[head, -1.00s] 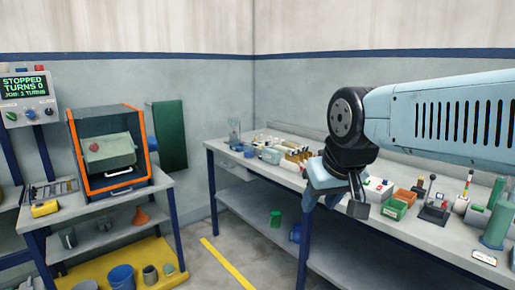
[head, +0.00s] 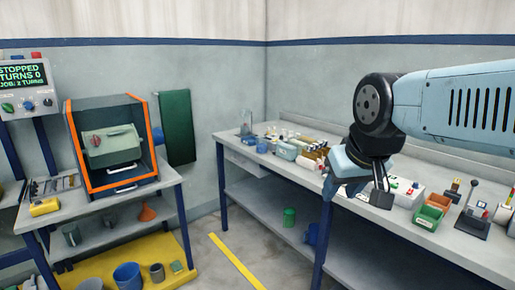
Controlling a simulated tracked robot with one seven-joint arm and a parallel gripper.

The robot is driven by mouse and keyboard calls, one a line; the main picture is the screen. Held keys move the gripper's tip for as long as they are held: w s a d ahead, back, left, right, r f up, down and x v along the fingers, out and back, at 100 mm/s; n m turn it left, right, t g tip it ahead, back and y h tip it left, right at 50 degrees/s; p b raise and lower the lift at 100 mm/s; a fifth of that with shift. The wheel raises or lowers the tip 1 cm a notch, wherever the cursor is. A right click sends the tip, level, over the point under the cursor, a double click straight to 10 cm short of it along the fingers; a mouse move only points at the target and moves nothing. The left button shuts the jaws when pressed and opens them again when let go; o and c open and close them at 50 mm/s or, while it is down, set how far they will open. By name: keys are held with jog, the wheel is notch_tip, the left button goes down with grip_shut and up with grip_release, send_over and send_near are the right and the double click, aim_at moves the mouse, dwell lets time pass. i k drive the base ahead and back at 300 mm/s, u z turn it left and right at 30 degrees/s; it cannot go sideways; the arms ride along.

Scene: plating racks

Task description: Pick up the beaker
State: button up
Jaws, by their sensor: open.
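A clear, upright vessel that looks like the beaker (head: 246,124) stands at the far left end of the long grey bench (head: 400,225) in the head view. It is small and pale against the wall, so its details are hard to tell. My gripper (head: 356,190) is at the right of the picture, over the front part of the bench, pointing down. Its jaws are open and nothing shows between them. It is well apart from the vessel, to its right and nearer to me.
Several small items, among them a grey-green box (head: 287,151) and an open green bin (head: 429,216), line the bench. An orange-framed machine (head: 152,132) stands on the left table. Floor by the yellow line (head: 236,262) is clear.

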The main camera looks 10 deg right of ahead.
aim_at(262, 143)
jog(key=k, duration=1.1)
jog(key=u, duration=0.5)
jog(key=i, duration=1.35)
jog(key=z, duration=0.4)
jog(key=i, duration=1.2)
jog(key=z, duration=0.75)
jog(key=k, duration=0.55)
